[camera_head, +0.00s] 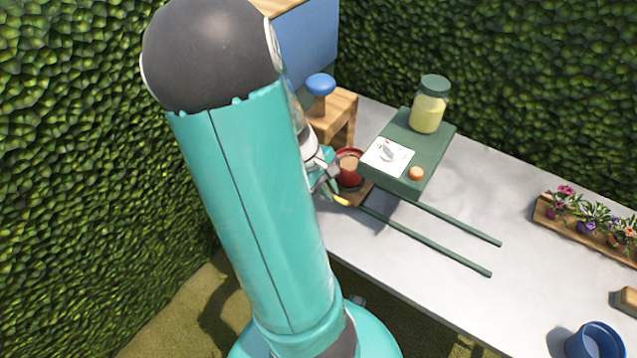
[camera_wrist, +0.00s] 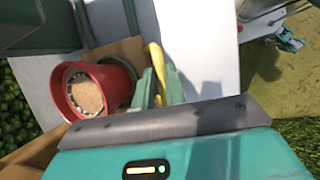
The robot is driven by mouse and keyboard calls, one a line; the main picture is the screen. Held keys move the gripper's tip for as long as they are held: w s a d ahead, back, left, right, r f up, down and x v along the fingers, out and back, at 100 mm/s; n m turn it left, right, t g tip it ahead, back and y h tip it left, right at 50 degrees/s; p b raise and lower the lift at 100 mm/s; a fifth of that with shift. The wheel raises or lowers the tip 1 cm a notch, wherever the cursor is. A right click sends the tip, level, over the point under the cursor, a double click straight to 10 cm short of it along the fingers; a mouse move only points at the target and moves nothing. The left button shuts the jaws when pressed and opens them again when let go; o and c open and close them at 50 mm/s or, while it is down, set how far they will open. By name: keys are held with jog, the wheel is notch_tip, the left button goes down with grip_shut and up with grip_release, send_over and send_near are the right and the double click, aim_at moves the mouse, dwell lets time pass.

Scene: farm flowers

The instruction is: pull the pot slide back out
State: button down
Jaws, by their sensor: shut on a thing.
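The red pot (camera_head: 346,179) with light brown fill sits on a small brown wooden slide (camera_head: 358,196) at the left edge of the green dispenser (camera_head: 405,180). In the wrist view the red pot (camera_wrist: 112,75) and the brown slide board (camera_wrist: 126,48) show left of my fingers. A yellow handle (camera_head: 341,200) is at the near side of the slide; it also shows in the wrist view (camera_wrist: 156,58). My gripper (camera_wrist: 160,88) is shut on the yellow handle. My arm hides part of this area in the head view.
Two green rails (camera_head: 430,243) run along the grey table (camera_head: 500,200), clear to the right. A yellow jar (camera_head: 429,108) stands on the dispenser. A wooden stand with a blue knob (camera_head: 320,84) is behind. A flower planter (camera_head: 590,229) and blue pot (camera_head: 594,342) are right.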

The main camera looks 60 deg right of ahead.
jog(key=shift+s, duration=0.4)
jog(key=shift+w, duration=0.1)
jog(key=c, duration=1.5)
grip_release()
jog(key=shift+o, duration=0.2)
jog(key=v, duration=1.4)
jog(key=shift+a, duration=0.1)
